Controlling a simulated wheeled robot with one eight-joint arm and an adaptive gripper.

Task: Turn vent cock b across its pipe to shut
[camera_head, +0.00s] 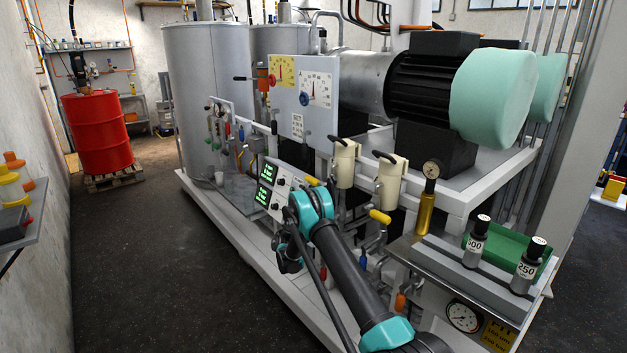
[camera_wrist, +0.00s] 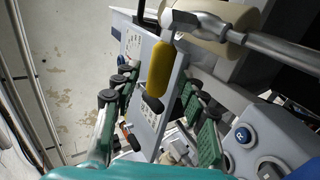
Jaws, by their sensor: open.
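Two yellow-handled cocks show in the head view below the cream filter housings: a left yellow handle (camera_head: 312,181) beside the control box and a right yellow handle (camera_head: 380,216). No letter b is readable. In the wrist view a yellow handle (camera_wrist: 159,68) hangs lengthwise in the picture, attached near a metal pipe (camera_wrist: 270,48). My gripper (camera_wrist: 160,80) is open, its green-padded fingers to the left and right of that handle in the picture; no contact shows. In the head view my arm largely hides my gripper.
A control box (camera_head: 280,190) with green displays sits left of my arm. Cream filter housings (camera_head: 392,178) stand above the cocks. A brass cylinder with a gauge (camera_head: 427,208) and a weight bench (camera_head: 450,262) are at right. Dark floor (camera_head: 150,270) is clear at left.

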